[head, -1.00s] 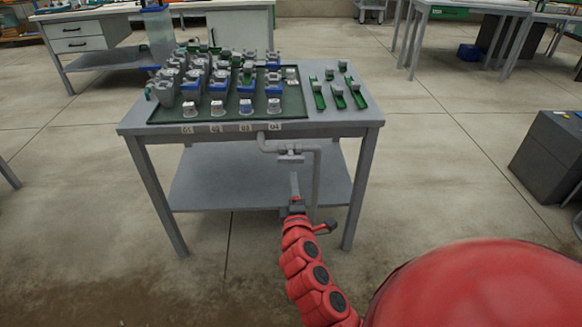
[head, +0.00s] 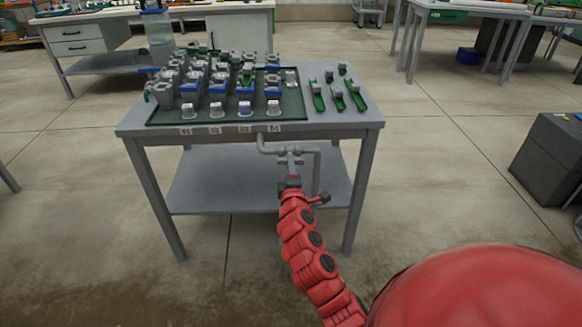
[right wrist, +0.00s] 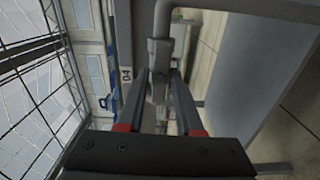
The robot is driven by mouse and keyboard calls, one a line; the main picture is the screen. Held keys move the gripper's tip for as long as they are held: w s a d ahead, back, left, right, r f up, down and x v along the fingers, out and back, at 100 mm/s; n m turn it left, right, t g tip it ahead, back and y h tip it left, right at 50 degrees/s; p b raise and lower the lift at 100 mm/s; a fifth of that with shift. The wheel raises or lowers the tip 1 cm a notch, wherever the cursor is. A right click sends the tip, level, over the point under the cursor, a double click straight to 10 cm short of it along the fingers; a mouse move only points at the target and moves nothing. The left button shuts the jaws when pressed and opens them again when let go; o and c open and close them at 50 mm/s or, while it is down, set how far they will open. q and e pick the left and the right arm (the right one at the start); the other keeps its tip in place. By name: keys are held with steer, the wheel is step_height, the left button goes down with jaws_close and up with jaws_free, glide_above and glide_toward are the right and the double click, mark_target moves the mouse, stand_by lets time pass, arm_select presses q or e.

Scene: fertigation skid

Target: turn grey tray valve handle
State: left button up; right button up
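A grey valve (head: 289,150) sits on a grey pipe under the front edge of the grey table; it also shows in the right wrist view (right wrist: 160,52). My right gripper (head: 291,165) reaches up to it from below. In the right wrist view its two fingers (right wrist: 161,76) are apart, one on each side of the grey valve handle (right wrist: 158,90). A narrow gap seems to show beside the handle, so the fingers look open around it. In the head view the arm and fingers partly cover the handle. My left gripper is not in view.
A dark green tray (head: 170,121) with several grey and blue pots stands on the table (head: 340,122). Green scoop-like pieces (head: 338,101) lie on its right. The table's front right leg (head: 357,195) and the lower shelf (head: 225,180) are near my right arm. The floor in front is clear.

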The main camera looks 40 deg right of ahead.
jaws_close()
steer(key=shift+m, duration=0.3)
steer(key=m+b, duration=0.4)
steer(key=m, duration=1.2)
steer(key=shift+f+m+b, duration=0.1)
steer(key=shift+m+b, duration=0.2)
steer(key=shift+b, duration=0.05)
stand_by(0.4)
steer(key=shift+o, duration=1.9)
jaws_free()
